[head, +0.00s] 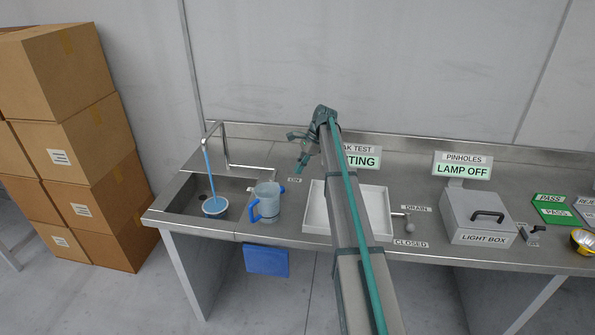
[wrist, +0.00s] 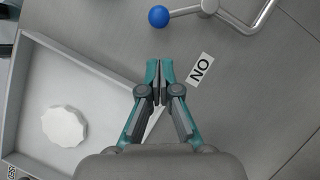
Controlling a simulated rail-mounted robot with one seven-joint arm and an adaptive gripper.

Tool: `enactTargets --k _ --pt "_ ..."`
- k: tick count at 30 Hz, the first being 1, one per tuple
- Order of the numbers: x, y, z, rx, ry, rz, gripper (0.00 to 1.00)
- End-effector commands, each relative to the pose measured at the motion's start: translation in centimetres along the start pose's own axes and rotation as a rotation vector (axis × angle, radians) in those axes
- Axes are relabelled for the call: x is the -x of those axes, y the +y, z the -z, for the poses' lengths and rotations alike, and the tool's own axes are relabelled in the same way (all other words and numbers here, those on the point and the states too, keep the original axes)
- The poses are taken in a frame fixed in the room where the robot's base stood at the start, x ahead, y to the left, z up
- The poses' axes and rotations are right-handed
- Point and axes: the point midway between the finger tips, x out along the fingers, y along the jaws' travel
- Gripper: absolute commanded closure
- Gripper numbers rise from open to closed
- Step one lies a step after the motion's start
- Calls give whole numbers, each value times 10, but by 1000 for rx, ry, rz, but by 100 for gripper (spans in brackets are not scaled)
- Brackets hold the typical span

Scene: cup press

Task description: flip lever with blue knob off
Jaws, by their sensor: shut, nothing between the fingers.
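The lever's blue knob (wrist: 158,17) is at the top of the wrist view, on a short metal arm (wrist: 186,11) joined to a bent steel pipe. In the head view the blue knob (head: 283,190) looks small, beside the ON label (head: 294,180) and right of the jug. My gripper (wrist: 160,66) is shut and empty. Its fingertips point toward the knob with a visible gap, and the ON label (wrist: 201,69) lies to their right. In the head view my gripper (head: 302,160) hangs above the counter. A blue stream (head: 208,172) runs from the tap into the sink.
A clear jug with a blue handle (head: 266,200) stands right of the sink (head: 180,205). A white tray (head: 378,212) is partly hidden by my arm; a white disc (wrist: 64,127) lies in it. The light box (head: 478,213) is farther right. Cardboard boxes (head: 75,125) stand left.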

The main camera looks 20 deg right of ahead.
Motion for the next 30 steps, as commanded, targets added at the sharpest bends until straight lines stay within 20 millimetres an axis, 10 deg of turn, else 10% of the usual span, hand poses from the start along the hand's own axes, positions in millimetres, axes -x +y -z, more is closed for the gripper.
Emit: enactTargets --k 15,30 --pt "-74 1 -1 0 0 0 100" --pt "-83 0 0 0 1 1 100"
